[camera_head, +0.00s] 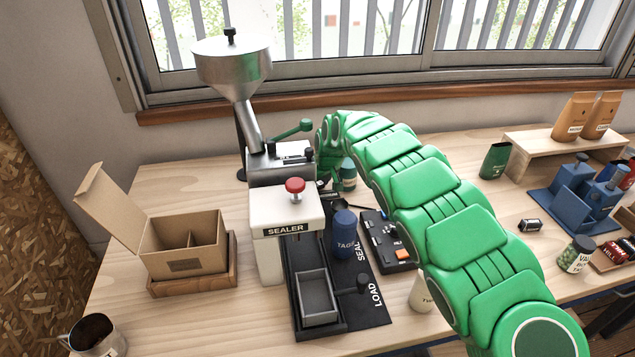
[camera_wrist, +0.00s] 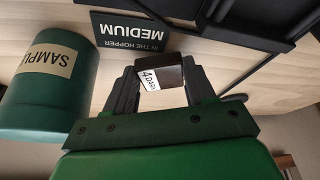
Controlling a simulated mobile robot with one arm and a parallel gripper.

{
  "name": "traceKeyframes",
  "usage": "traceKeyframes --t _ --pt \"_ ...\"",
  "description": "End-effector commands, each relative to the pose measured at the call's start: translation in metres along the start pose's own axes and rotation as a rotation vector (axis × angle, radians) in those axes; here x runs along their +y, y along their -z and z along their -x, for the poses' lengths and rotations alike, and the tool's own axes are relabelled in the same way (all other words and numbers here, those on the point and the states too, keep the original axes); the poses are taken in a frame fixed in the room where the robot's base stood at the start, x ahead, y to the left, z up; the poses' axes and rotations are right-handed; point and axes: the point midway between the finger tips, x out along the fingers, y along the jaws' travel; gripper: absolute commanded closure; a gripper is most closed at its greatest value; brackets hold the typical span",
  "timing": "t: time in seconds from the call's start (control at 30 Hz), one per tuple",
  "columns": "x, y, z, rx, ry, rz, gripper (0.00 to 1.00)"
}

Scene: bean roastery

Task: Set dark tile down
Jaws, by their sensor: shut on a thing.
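The dark tile (camera_wrist: 163,72) is a small brown-black block with a white face reading "4 DARK". In the wrist view it sits between the two fingers of my gripper (camera_wrist: 160,80), which is shut on it. A black plate (camera_wrist: 135,42) reading "IN THE HOPPER MEDIUM" lies on the wooden table right by the tile. I cannot tell whether the tile touches the plate or the table. In the head view, my green arm reaches over to behind the sealer, and the tile and fingertips cannot be made out there.
A green canister labelled "SAMPLE" (camera_wrist: 45,82) stands close beside my gripper. The sealer (camera_head: 285,232) and steel hopper (camera_head: 232,68) stand nearby. A black control box (camera_head: 388,240), a blue tin (camera_head: 343,232) and an open carton (camera_head: 185,245) are on the table.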

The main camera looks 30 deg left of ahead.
Motion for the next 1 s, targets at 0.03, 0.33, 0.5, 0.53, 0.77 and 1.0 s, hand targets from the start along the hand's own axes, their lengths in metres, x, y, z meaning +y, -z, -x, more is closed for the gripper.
traceKeyframes --t 0.03,0.33,0.5,0.53,0.77,1.0 --pt "0.0001 -0.0001 -0.0005 0.0 0.0 0.0 0.82" --pt "0.0 -0.0012 -0.0028 0.0 0.0 0.0 0.82" --pt "0.0001 -0.0027 -0.0064 0.0 0.0 0.0 0.82" --pt "0.0001 -0.0029 -0.007 0.0 0.0 0.0 0.82" --pt "0.0001 -0.0036 -0.0089 0.0 0.0 0.0 0.27" --pt "0.0 -0.0037 -0.009 0.0 0.0 0.0 0.2"
